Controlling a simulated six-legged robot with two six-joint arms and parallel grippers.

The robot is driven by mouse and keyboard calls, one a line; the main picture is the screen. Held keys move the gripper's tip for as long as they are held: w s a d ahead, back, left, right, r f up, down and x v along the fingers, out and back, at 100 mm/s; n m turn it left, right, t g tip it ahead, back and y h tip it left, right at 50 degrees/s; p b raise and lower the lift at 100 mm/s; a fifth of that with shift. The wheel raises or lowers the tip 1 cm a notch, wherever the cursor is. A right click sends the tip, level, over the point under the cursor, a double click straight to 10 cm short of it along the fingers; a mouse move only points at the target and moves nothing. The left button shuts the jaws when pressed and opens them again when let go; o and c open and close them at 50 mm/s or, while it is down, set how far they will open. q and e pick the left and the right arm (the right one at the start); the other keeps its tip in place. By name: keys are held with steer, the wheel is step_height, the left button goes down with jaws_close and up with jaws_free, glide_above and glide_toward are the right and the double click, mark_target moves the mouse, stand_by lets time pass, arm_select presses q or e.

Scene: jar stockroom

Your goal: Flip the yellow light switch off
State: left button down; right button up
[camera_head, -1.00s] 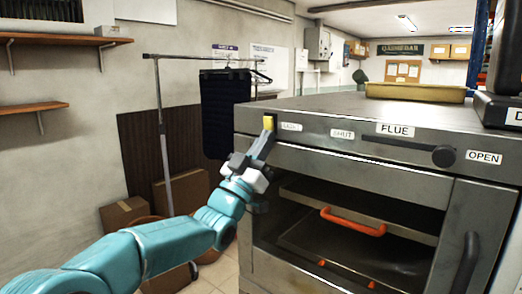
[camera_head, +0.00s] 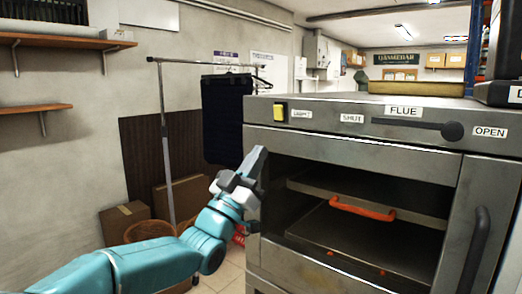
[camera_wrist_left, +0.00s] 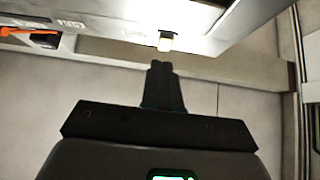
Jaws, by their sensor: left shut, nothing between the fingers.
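The yellow light switch (camera_head: 279,112) sits on the upper left of the metal oven's (camera_head: 350,142) front panel, beside a small label. In the left wrist view the switch (camera_wrist_left: 166,42) shows as a small pale block on the panel edge, beyond the fingertips. My left gripper (camera_head: 259,152) is shut and empty, below and to the left of the switch, apart from it. Its closed fingers (camera_wrist_left: 163,66) point toward the panel in the left wrist view. Whether the switch is on or off I cannot tell. My right gripper is not in view.
The oven's flue slider (camera_head: 452,130) is to the right on the same panel. An orange-red handle (camera_head: 362,208) shows in the open oven chamber. A clothes rail (camera_head: 164,140) and cardboard boxes (camera_head: 124,219) stand at the left. The space left of the panel is free.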

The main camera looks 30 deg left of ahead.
arm_select(q)
steer(key=s+f, duration=0.1)
steer(key=f, duration=0.1)
steer(key=s+f+b, duration=0.1)
steer(key=f, duration=0.1)
steer(key=shift+s+a+f, duration=0.1)
steer(key=shift+s, duration=0.1)
steer(key=shift+s, duration=0.15)
